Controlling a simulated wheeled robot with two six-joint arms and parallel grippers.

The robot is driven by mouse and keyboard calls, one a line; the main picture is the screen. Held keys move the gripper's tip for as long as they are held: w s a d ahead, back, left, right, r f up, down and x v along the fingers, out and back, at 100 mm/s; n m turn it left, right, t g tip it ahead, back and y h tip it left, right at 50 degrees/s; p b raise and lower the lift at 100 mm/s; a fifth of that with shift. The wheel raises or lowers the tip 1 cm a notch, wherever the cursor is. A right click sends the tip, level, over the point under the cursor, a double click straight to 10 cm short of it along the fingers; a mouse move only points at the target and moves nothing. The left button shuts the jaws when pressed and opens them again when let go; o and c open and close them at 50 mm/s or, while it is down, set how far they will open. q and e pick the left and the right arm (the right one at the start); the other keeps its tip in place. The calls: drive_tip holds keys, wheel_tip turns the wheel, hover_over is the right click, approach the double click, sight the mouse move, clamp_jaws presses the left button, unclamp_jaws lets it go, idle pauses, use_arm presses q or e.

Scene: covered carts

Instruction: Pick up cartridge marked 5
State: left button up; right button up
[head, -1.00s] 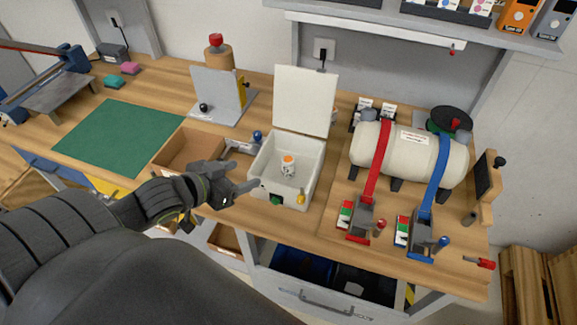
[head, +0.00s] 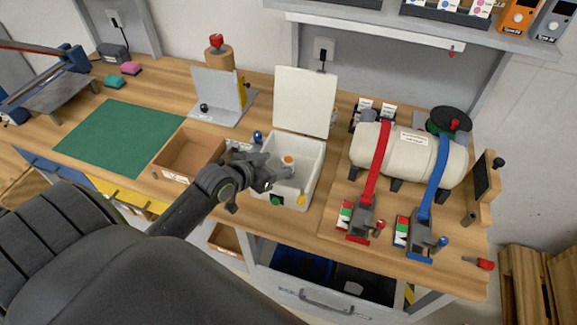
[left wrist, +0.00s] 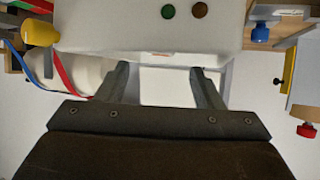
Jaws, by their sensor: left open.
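A small white cartridge with an orange top (head: 288,160) stands inside the open white box (head: 314,172) in the head view. Its number cannot be read. My left gripper (head: 281,173) is over the box's near left part, its open fingers close beside the cartridge and partly covering it. I cannot tell whether they touch it. In the left wrist view the two fingers (left wrist: 162,78) are spread apart, with the pale box (left wrist: 120,25) beyond and no cartridge clearly visible. My right gripper is not in view.
The box's raised lid (head: 304,102) stands behind it. A wooden tray (head: 190,156) lies to its left. A yellow knob (head: 301,200) and a green button (head: 277,200) are on its front. A strapped tank (head: 405,150) stands to the right.

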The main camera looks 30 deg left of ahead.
sight(288, 159)
use_arm(q)
drive_tip(key=shift+p+x, duration=0.7)
drive_tip(key=shift+x, duration=1.75)
drive_tip(key=shift+a+f, duration=0.1)
drive_tip(key=shift+s, duration=0.1)
drive_tip(key=c, duration=1.1)
